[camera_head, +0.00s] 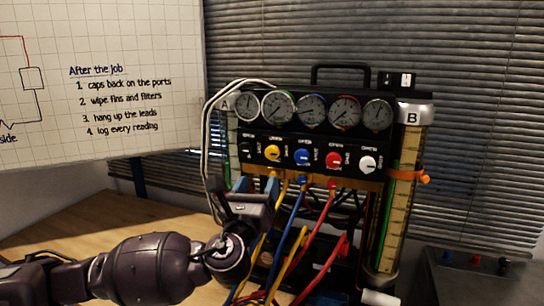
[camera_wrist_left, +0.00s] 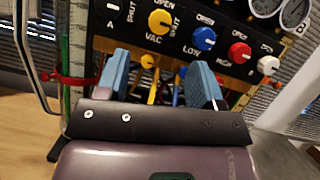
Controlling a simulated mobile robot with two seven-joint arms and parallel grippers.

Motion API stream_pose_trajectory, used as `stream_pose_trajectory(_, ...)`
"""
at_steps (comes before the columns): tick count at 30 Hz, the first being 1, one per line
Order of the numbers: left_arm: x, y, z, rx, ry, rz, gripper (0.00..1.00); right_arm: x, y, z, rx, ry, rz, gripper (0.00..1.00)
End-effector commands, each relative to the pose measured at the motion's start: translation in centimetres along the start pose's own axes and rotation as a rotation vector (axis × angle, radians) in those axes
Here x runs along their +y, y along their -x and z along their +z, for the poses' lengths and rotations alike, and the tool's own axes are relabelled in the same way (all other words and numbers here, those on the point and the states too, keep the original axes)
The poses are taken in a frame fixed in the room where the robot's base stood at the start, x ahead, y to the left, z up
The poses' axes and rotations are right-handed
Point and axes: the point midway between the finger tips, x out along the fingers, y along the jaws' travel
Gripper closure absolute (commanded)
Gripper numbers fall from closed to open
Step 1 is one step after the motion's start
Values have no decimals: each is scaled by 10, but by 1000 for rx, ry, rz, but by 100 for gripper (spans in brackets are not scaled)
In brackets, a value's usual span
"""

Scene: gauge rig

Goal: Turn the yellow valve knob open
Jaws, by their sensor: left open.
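The yellow valve knob (camera_head: 272,152) sits in the row of knobs on the black gauge panel, under the gauges. In the left wrist view the yellow knob (camera_wrist_left: 161,21) has OPEN printed above it, SHUT at its right and VAC below. Its pale pointer mark seems to lie toward the SHUT side. My left gripper (camera_head: 256,186) is below the knob in the head view. In the left wrist view its two blue-padded fingers (camera_wrist_left: 160,62) are apart and empty, with the knob beyond and above the gap. My right gripper is not in view.
Blue (camera_head: 302,157), red (camera_head: 333,160) and white (camera_head: 367,164) knobs sit right of the yellow one. Yellow, blue and red hoses (camera_head: 317,250) hang below the panel, close to my left gripper. White hoses (camera_head: 207,150) loop at the rig's left. The wooden bench (camera_head: 100,225) is clear at left.

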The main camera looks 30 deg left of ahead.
Motion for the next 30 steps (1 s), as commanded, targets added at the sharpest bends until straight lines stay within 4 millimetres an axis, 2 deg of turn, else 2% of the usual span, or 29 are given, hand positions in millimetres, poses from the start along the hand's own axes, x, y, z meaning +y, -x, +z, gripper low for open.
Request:
stream_pose_trajectory(12,0,-66,1,0,2,2,39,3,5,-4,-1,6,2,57)
stream_pose_trajectory(18,0,-91,0,3,4,2,39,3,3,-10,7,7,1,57)
stream_pose_trajectory(24,0,-102,-1,4,4,1,39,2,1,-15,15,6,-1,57)
stream_pose_trajectory(30,1,-102,-2,4,5,1,39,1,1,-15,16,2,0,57)
